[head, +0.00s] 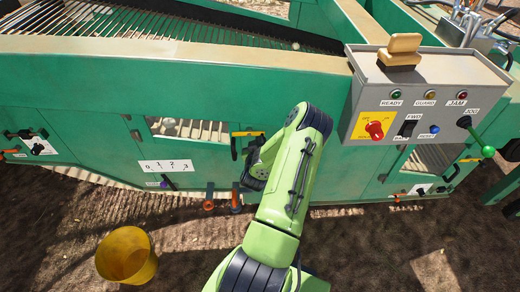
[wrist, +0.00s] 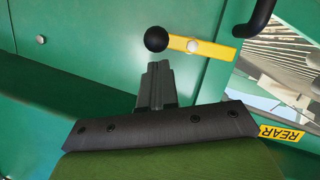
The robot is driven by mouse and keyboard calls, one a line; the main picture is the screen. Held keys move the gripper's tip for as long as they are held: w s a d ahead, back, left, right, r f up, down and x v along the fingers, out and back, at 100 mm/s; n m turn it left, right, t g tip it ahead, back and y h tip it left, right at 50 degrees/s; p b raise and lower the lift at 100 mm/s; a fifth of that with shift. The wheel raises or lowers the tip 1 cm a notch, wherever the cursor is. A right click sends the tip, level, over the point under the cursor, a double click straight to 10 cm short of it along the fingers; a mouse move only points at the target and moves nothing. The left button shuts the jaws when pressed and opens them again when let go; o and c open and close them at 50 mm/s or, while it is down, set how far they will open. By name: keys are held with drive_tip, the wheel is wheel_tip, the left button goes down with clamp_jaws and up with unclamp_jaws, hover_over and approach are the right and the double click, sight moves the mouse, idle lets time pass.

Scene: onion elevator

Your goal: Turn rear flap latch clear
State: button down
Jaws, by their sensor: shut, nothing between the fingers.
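The rear flap latch is a yellow bar with a black ball knob on a pale pivot. In the wrist view the latch (wrist: 215,50) lies nearly level, knob to the left, with its other end reaching the barred window's edge. In the head view the latch (head: 247,133) is a short yellow bar right of the barred window. My gripper (wrist: 158,68) is shut and empty, its tips just below the knob in the picture; I cannot tell if they touch it. In the head view my gripper (head: 252,172) is dark and partly hidden by my arm.
A black handle (wrist: 258,18) and a yellow REAR label (wrist: 282,134) are near the latch. A grey control box (head: 425,95) projects at the right. A yellow bucket (head: 126,256) stands on the soil at lower left. Orange-ended knobs (head: 208,204) stick out low on the green machine.

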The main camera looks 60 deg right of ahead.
drive_tip(key=shift+d+f+b, duration=0.35)
drive_tip(key=shift+f, duration=0.15)
drive_tip(key=shift+s+f, duration=0.2)
drive_tip(key=shift+s, duration=0.05)
idle(0.9)
